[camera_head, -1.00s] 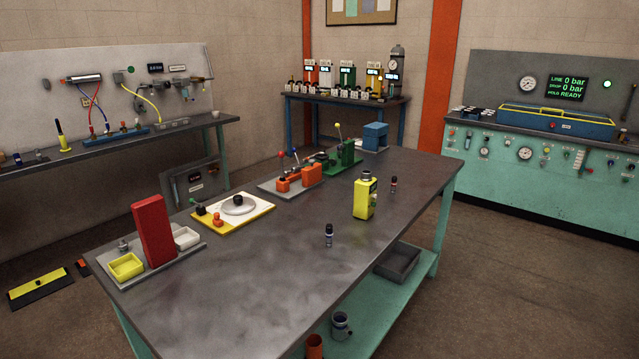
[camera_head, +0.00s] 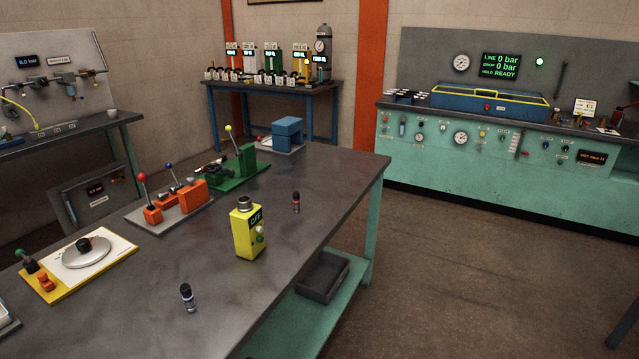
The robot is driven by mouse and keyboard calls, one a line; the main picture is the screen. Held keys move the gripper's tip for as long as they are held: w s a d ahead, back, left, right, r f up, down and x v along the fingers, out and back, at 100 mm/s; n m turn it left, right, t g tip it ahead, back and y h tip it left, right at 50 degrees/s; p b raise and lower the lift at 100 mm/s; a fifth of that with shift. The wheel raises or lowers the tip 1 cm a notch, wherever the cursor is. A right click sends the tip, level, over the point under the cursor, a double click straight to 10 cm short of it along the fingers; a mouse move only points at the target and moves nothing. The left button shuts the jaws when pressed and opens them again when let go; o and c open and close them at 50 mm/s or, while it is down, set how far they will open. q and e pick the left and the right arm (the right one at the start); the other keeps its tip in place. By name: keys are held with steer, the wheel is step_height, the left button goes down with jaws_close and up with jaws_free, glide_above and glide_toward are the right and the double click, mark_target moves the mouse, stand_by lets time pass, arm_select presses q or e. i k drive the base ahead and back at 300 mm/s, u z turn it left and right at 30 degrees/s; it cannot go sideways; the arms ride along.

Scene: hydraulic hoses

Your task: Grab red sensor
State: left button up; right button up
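A small dark upright cylinder with a red band (camera_head: 296,202), which looks like the red sensor, stands on the grey workbench (camera_head: 318,225) near its right edge. A similar small cylinder with a bluish-grey band (camera_head: 188,297) stands closer to me on the same bench. A yellow box-shaped device (camera_head: 248,232) marked "OFF" stands between them, apart from both. Neither of my grippers shows in the head view.
Along the bench's left side are a yellow-edged plate with a round disc (camera_head: 85,252), an orange lever fixture (camera_head: 180,200), a green fixture (camera_head: 240,168) and a blue block (camera_head: 287,132). A dark bin (camera_head: 324,275) sits on the lower shelf. Open floor lies to the right.

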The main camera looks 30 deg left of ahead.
mark_target(296, 194)
steer(key=i, duration=1.2)
steer(key=u, duration=0.15)
